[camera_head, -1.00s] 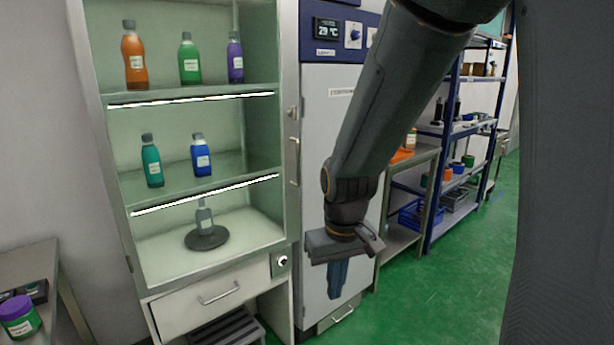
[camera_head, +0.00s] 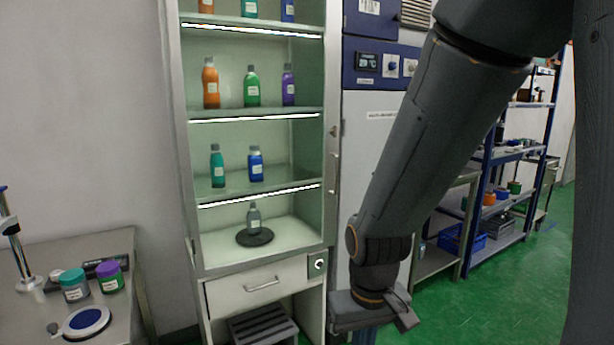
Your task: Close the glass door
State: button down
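The tall cabinet (camera_head: 262,268) stands left of centre, with bottles on its lit shelves. A narrow upright frame with a handle (camera_head: 333,172) runs along its right front edge. I cannot make out the clear glass pane, so I cannot tell whether the glass door is open or shut. My gripper (camera_head: 364,334) hangs at the bottom, right of the cabinet in the picture and apart from the handle. Its fingers are mostly cut off by the lower edge, so their opening is hidden. I see nothing held in it.
A side table (camera_head: 140,300) with jars (camera_head: 109,277) stands at the left. A grey step stool (camera_head: 262,328) sits under the cabinet's drawer. A grey cabinet with a blue top (camera_head: 372,28) stands behind my arm. Blue shelving (camera_head: 484,190) is at the right. Green floor (camera_head: 500,295) is open there.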

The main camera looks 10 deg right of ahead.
aim_at(333, 14)
jog(key=u, duration=0.3)
jog(key=i, duration=1.15)
jog(key=z, duration=0.35)
